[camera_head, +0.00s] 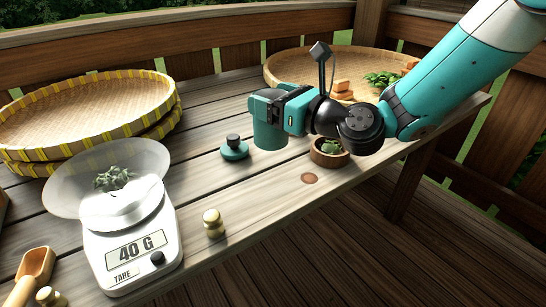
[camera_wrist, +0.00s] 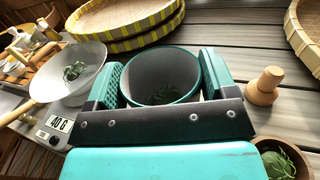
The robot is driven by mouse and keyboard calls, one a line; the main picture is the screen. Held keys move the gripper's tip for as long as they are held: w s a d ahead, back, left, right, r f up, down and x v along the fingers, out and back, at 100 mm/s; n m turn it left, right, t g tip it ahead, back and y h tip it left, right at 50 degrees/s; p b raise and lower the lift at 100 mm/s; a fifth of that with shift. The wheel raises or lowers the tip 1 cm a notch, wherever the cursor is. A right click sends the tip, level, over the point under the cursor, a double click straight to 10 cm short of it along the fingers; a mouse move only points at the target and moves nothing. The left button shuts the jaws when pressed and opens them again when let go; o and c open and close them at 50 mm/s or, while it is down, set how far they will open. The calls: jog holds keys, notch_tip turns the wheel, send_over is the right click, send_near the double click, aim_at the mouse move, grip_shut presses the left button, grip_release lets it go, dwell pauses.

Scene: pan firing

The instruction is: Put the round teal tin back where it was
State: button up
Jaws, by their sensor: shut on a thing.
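The round teal tin (camera_head: 269,134) is between the fingers of my gripper (camera_head: 272,95), above the middle of the table. In the wrist view the tin (camera_wrist: 162,62) is upright with its open mouth showing and dark green leaves inside. My gripper is shut on its sides, one ridged teal finger on each side. The gap between tin and table is hard to judge. A teal lid with a dark knob (camera_head: 234,148) lies on the table just left of the tin. A round reddish-brown mark (camera_head: 310,178) shows on the boards near the front edge.
A white scale (camera_head: 133,240) reading 40 G holds leaves in its bowl. A brass weight (camera_head: 213,223) stands right of it. A small wooden bowl with leaves (camera_head: 329,152) is near my arm. A wooden peg (camera_wrist: 265,86) stands right of the tin. Woven trays (camera_head: 95,110) lie behind.

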aim_at(273, 142)
notch_tip(273, 142, down, 10)
jog(key=b, duration=0.4)
jog(key=shift+r, duration=0.2)
